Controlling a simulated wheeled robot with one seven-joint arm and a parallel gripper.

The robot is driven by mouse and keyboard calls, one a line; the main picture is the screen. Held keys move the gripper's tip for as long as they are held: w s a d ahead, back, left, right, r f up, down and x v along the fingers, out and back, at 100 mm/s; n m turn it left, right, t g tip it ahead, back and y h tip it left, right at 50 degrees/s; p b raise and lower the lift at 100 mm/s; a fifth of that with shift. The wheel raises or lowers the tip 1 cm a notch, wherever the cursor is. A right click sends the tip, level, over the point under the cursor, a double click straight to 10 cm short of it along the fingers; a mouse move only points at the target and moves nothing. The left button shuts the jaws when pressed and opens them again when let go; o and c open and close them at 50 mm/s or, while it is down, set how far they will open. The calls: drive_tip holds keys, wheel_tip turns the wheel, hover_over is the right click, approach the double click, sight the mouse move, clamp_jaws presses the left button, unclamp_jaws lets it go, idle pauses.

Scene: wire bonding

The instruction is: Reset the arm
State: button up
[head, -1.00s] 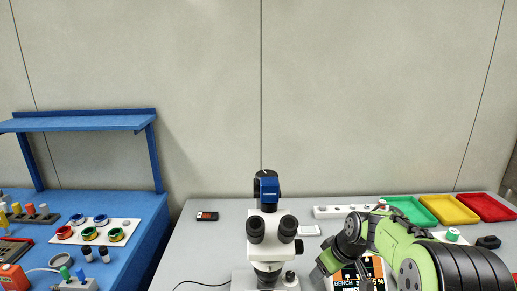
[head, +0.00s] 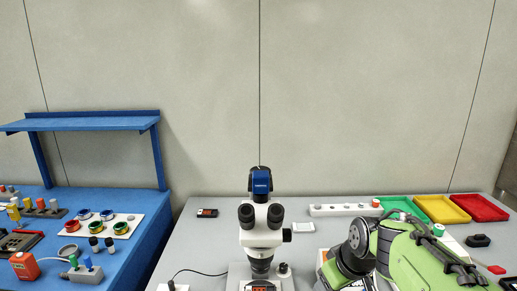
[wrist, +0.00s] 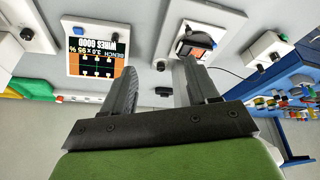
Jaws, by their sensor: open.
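My green and black arm (head: 415,255) reaches in at the lower right of the head view, over the grey bench. My gripper (wrist: 155,75) shows in the wrist view with its two dark fingers apart and nothing between them. In the head view the gripper's fingertips are not visible. The wrist view looks along the fingers with the scene tilted. A display panel (wrist: 96,52) with "WIRES GOOD" text lies left of the fingers, and a small screen on a white base (wrist: 197,40) is behind the right finger.
A microscope (head: 262,225) stands on the grey bench (head: 205,240), left of my arm. Green (head: 402,207), yellow (head: 441,209) and red (head: 480,207) trays lie at the back right. A blue bench (head: 140,245) with wire spools stands left. The wall space above is free.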

drive_tip(key=s+r+m, duration=0.1)
drive_tip(key=s+m, duration=0.1)
drive_tip(key=s, duration=0.9)
drive_tip(key=s+a+r+m+t+h, duration=0.1)
drive_tip(key=s+r+m, duration=0.1)
drive_tip(key=s, duration=0.9)
drive_tip(key=shift+s+r+m+p, duration=0.2)
drive_tip(key=shift+r+m+p, duration=0.05)
drive_tip(key=shift+m+p, duration=0.15)
drive_tip(key=shift+a, duration=0.1)
idle(0.4)
